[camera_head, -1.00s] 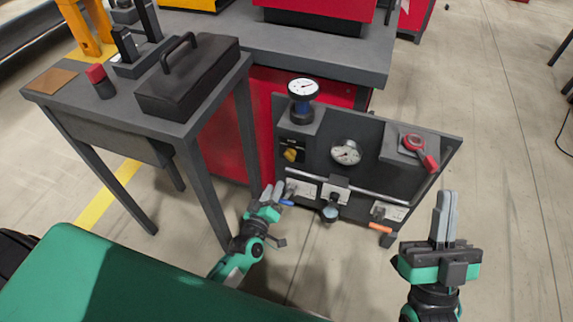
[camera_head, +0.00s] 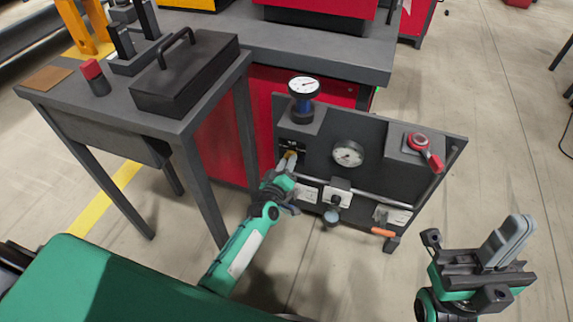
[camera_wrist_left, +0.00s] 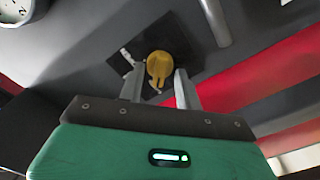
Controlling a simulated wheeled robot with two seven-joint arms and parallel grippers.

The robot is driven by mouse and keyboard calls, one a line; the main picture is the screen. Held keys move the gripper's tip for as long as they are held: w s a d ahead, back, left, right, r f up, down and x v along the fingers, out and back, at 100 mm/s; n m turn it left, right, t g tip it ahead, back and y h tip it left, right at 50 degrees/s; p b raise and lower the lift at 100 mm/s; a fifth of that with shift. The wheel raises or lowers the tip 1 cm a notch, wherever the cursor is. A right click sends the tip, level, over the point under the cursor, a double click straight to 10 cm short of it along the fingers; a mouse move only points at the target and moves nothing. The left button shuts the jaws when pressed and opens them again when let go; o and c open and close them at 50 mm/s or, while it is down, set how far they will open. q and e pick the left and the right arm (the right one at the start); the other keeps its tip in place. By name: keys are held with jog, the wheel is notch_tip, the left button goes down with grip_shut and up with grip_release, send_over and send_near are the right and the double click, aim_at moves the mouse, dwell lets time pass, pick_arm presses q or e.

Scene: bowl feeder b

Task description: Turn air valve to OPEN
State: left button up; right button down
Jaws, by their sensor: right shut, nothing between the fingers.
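A yellow knob (camera_wrist_left: 159,66) sits on a dark plate on the grey panel (camera_head: 380,135). In the head view, the knob (camera_head: 291,153) is partly hidden by my left gripper (camera_head: 287,165). In the left wrist view my left gripper (camera_wrist_left: 159,88) is open, with one finger on each side of the knob's lower part. Gaps show between fingers and knob; I cannot tell whether the tips reach it. The label by the knob is too small to read. My right gripper (camera_head: 508,240) is shut and empty, right of the panel and apart from it.
The panel also carries a red lever (camera_head: 425,150), an orange handle (camera_head: 383,232), a round gauge (camera_head: 347,154) and a gauge on a blue stem (camera_head: 303,88). A grey table (camera_head: 140,118) with a black box (camera_head: 185,75) stands at left.

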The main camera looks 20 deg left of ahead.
pick_arm(q)
grip_shut()
